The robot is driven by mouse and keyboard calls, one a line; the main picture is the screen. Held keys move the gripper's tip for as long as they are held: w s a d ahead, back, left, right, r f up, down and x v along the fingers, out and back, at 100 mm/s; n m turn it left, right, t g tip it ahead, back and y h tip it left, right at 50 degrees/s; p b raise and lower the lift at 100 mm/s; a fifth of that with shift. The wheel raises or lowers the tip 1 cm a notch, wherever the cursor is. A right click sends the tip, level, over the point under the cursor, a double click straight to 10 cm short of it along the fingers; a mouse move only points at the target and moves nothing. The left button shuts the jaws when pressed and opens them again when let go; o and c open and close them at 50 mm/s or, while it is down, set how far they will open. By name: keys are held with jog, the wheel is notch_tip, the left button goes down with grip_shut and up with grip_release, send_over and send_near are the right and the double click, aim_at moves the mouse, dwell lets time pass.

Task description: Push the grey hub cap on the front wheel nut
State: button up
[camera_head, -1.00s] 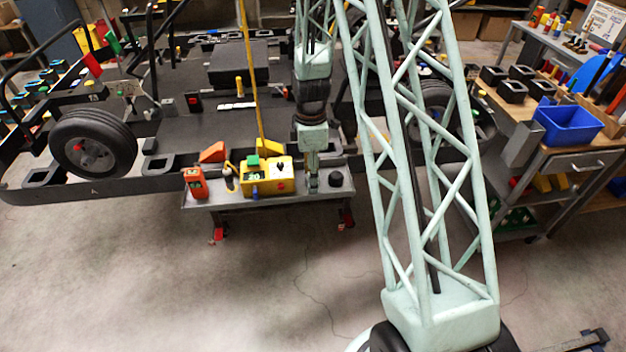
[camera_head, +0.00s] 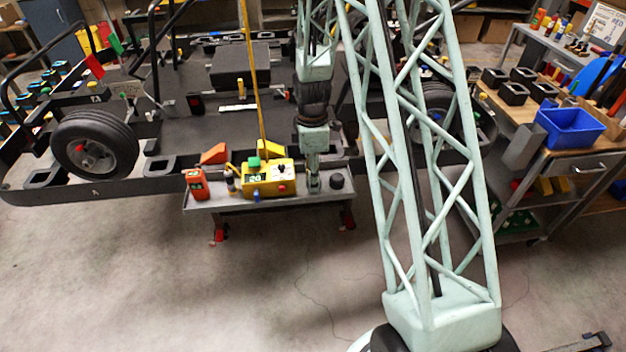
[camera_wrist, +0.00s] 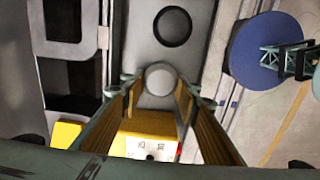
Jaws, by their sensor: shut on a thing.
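My gripper (camera_head: 313,186) points down over the grey tray under the kart's near side. In the wrist view its two fingers (camera_wrist: 160,88) are closed around a light grey round cap, the grey hub cap (camera_wrist: 160,76), at the tray surface. I cannot tell whether the cap is clear of the tray. In the head view the fingers hide it. A wheel (camera_head: 94,130) with a red nut (camera_head: 80,148) at its hub is on the left of the kart. Another wheel (camera_head: 437,92) with a blue nut (camera_head: 436,117) is on the right, partly behind my arm.
On the tray (camera_head: 230,202), a yellow box (camera_head: 268,180) with a yellow pole behind it and an orange device (camera_head: 196,184) stand left of my gripper. A black round piece (camera_head: 336,181) stands close on the right. A bench with a blue bin (camera_head: 570,127) is at right.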

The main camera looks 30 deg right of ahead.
jog(key=shift+r, duration=0.1)
jog(key=shift+r, duration=1.6)
jog(key=s+a, duration=0.2)
jog(key=s, duration=0.5)
jog(key=s+a+r, duration=0.1)
jog(key=s+a, duration=0.2)
jog(key=s, duration=0.5)
jog(key=shift+a+r, duration=0.3)
jog(key=shift+w+a, duration=0.1)
jog(key=shift+a, duration=0.05)
